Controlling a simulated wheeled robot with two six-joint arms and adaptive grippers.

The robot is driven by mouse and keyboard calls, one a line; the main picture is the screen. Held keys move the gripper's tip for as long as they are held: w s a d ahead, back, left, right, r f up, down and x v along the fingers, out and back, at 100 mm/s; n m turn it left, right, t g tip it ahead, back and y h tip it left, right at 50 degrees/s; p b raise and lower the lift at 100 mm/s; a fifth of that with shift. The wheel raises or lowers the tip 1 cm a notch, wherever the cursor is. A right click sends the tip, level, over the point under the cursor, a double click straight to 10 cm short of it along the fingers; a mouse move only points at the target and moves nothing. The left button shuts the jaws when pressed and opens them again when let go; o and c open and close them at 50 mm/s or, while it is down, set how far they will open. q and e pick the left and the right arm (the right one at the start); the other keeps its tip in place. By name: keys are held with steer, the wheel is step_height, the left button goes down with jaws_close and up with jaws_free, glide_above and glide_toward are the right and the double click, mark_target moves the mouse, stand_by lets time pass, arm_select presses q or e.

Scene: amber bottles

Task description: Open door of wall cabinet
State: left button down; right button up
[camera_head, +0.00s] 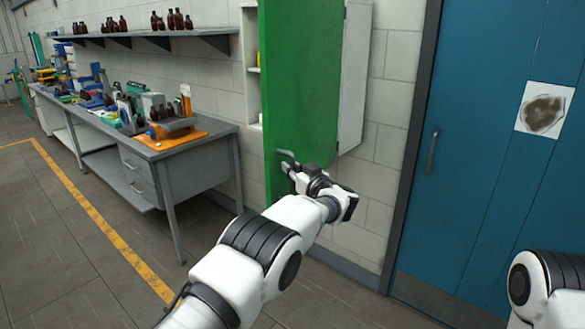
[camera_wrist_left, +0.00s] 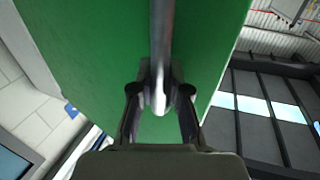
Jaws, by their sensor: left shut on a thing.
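The wall cabinet (camera_head: 357,75) hangs on the block wall, and its green door (camera_head: 300,80) stands swung out from the body. Shelf contents show in the gap to the left of the door. My left gripper (camera_head: 287,166) is at the door's lower part, shut on the grey door handle (camera_head: 285,153). In the left wrist view the handle (camera_wrist_left: 161,50) runs down between the two fingers (camera_wrist_left: 160,105), with the green door face (camera_wrist_left: 90,50) behind it. Of my right arm only a white and black link shows at the lower right; its gripper is out of view.
A grey workbench (camera_head: 190,150) with tools and an orange mat (camera_head: 190,138) stands left of the cabinet. A wall shelf (camera_head: 150,34) with brown bottles (camera_head: 175,19) is above it. A blue door (camera_head: 480,130) is at the right. The floor in front is clear.

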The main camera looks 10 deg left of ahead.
arm_select(q)
steer(key=shift+a+r, duration=0.1)
steer(key=shift+a, duration=0.05)
steer(key=c, duration=1.2)
jaws_free()
steer(key=shift+o, duration=0.3)
steer(key=shift+s, duration=0.1)
steer(key=shift+r, duration=0.1)
